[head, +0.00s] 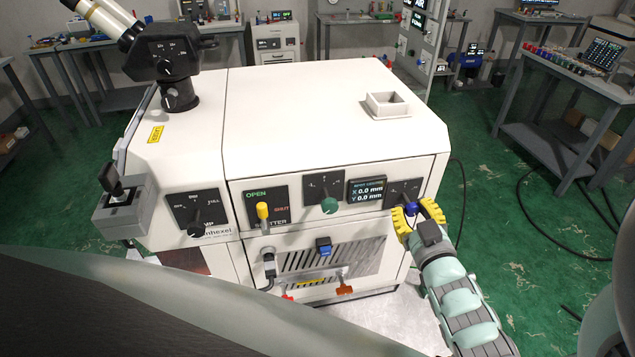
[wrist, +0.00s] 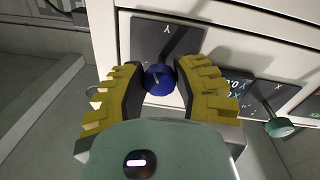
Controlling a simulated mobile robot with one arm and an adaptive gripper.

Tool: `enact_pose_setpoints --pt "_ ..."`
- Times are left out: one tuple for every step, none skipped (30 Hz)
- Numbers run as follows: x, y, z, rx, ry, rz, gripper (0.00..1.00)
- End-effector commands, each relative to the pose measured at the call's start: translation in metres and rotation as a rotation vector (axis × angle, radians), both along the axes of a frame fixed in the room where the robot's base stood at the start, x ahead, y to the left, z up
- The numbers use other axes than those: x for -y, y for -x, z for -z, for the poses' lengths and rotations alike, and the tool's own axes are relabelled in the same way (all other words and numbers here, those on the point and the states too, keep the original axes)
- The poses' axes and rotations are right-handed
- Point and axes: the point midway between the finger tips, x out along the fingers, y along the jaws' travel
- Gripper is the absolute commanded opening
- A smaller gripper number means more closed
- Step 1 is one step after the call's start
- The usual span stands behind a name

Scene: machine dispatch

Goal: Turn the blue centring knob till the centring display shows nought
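The blue centring knob (head: 411,208) is on a dark plate at the right end of the machine's front. The wrist view shows this knob (wrist: 159,79) close up, with a Y on the plate above it. My gripper (head: 418,213) has its yellow ribbed fingers on either side of the knob. In the wrist view the fingers (wrist: 160,85) appear to press on its two sides. The centring display (head: 367,191), just left of the knob, reads X 0.0 mm and Y 0.0 mm.
A green knob (head: 329,205) marked X is left of the display. Further left are a yellow shutter lever (head: 263,211) and a black lamp knob (head: 196,229). Below is a vented panel (head: 350,262) with a blue part.

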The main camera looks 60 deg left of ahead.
Motion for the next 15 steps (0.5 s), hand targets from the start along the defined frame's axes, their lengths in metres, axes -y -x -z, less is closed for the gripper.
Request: enact_pose_setpoints --pt "-0.0001 0.0001 -0.0001 0.000 0.000 0.000 0.21" --pt "0.0000 0.0000 0.0000 0.000 0.000 0.000 0.18" --pt "0.0000 0.0000 0.0000 0.000 0.000 0.000 0.14" --pt "0.0000 -0.0001 0.0000 0.000 0.000 0.000 0.10" --pt "0.0000 -0.0001 0.0000 0.000 0.000 0.000 0.07" --pt "0.0001 -0.0001 0.0001 0.000 0.000 0.000 0.03" --pt "0.0001 -0.0002 0.0000 0.000 0.000 0.001 0.00" --pt "0.0002 -0.0002 0.0001 0.000 0.001 0.001 0.00" --pt "0.0002 -0.0003 0.0001 0.000 0.001 0.001 0.00" --pt "0.0002 -0.0003 0.0001 0.000 0.001 0.001 0.00" --pt "0.0002 -0.0004 0.0003 0.000 0.001 0.001 0.00" --pt "0.0003 -0.0006 0.0008 0.000 -0.001 0.002 0.00" --pt "0.0003 -0.0009 0.0014 -0.001 -0.001 0.002 0.00" --pt "0.0005 -0.0014 0.0019 -0.001 -0.003 0.002 0.00" --pt "0.0004 -0.0019 0.0023 -0.001 -0.007 0.004 0.00"
